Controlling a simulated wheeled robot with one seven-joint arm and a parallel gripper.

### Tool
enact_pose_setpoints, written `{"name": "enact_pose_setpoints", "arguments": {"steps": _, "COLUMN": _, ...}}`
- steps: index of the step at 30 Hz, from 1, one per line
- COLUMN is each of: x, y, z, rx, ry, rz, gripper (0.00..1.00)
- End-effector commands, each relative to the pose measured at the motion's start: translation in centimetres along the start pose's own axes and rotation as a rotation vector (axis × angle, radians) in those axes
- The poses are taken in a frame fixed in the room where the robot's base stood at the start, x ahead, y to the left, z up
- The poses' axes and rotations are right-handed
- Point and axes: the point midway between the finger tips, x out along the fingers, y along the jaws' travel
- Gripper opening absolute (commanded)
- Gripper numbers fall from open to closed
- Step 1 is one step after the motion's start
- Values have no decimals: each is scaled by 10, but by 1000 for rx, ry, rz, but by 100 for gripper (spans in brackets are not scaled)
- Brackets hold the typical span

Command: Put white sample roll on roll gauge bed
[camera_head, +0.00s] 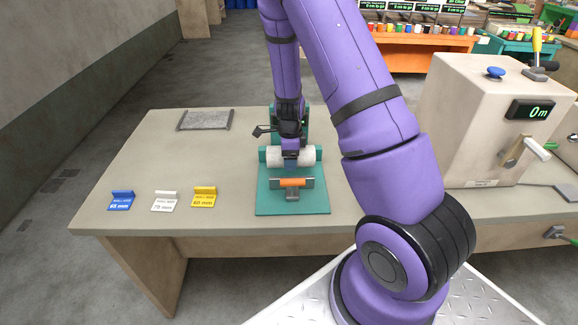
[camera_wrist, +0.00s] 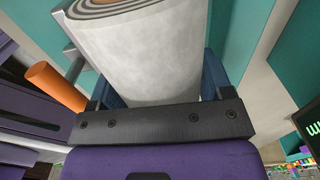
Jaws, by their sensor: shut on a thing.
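The white sample roll (camera_head: 306,156) lies crosswise at the roll gauge, its two ends showing on either side of my gripper (camera_head: 290,152). My gripper reaches down from above and is shut around the middle of the roll. In the wrist view the white roll (camera_wrist: 145,60) fills the space between the fingers, with grey layers and an orange core at its end. The teal roll gauge bed (camera_head: 264,203) is below and in front of the roll. Whether the roll touches the bed is hidden by the gripper.
An orange-handled lever (camera_head: 292,183) stands on the front of the bed. A grey mat (camera_head: 205,120) lies at the back. A beige machine (camera_head: 480,115) reading 0 m stands at right.

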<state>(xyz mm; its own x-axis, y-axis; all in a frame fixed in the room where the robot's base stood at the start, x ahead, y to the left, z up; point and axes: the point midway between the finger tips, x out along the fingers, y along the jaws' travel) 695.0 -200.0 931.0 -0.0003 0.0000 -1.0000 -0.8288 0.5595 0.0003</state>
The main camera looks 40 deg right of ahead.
Motion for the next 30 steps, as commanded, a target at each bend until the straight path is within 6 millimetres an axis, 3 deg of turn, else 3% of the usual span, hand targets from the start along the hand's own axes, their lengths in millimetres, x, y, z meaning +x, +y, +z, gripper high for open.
{"name": "enact_pose_setpoints", "arguments": {"steps": 9, "x": 35, "y": 0, "z": -1, "rx": 2, "ry": 0, "rz": 1, "gripper": 40}}
{"name": "enact_pose_setpoints", "arguments": {"steps": 20, "x": 38, "y": 0, "z": 0, "rx": 0, "ry": 0, "rz": -1, "gripper": 40}}
{"name": "enact_pose_setpoints", "arguments": {"steps": 21, "x": 38, "y": 0, "z": 0, "rx": 0, "ry": 0, "rz": 0, "gripper": 78}}
{"name": "enact_pose_setpoints", "arguments": {"steps": 22, "x": 38, "y": 0, "z": 0, "rx": 0, "ry": 0, "rz": -1, "gripper": 84}}
{"name": "enact_pose_setpoints", "arguments": {"steps": 30, "x": 38, "y": 0, "z": 0, "rx": 0, "ry": 0, "rz": -1, "gripper": 84}}
